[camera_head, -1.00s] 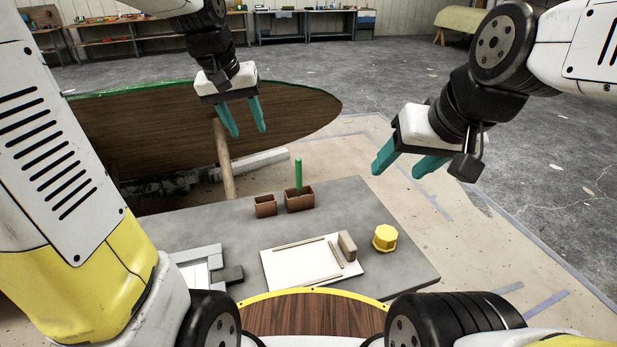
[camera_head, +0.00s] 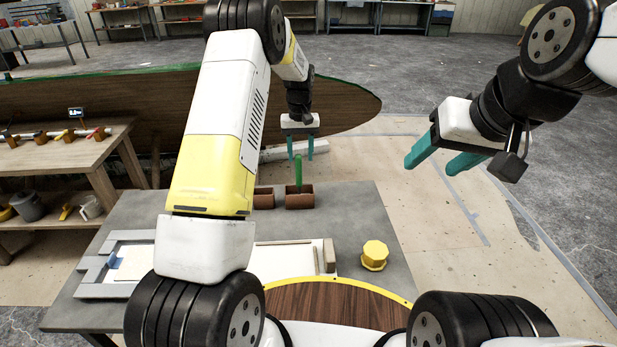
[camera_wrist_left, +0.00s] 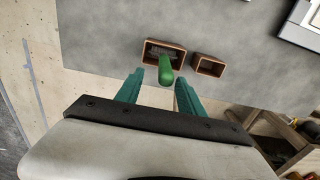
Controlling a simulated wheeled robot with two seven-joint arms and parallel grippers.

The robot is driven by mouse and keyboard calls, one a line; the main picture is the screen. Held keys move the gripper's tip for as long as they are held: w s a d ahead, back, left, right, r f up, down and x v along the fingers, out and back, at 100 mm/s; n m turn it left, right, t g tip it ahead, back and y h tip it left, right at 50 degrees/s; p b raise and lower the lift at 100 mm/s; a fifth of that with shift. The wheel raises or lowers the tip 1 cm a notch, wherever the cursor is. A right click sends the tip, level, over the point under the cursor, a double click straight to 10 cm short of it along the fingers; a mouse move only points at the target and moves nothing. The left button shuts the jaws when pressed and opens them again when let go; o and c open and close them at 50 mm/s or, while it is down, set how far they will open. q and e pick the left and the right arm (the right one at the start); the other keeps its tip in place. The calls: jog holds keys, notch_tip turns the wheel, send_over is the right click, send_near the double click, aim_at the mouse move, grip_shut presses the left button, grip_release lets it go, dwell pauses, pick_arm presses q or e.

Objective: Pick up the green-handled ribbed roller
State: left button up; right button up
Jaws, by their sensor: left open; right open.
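In the left wrist view the green handle (camera_wrist_left: 166,68) points toward the camera, near the line between the fingers. My left gripper (camera_head: 302,150) is open and empty, pointing down just above and behind the handle in the head view. I see no contact with the handle. My right gripper (camera_head: 436,164) is open and empty, raised over the floor to the right.
A smaller brown box (camera_head: 264,198) stands left of the roller's box. The wooden hull (camera_head: 345,100) lies behind. A wooden workbench (camera_head: 60,150) stands at left.

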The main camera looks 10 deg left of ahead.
aim_at(299, 171)
pick_arm(q)
jog(key=f, duration=0.6)
jog(key=shift+s+a+f, duration=0.25)
jog(key=shift+s+f, duration=0.1)
grip_shut()
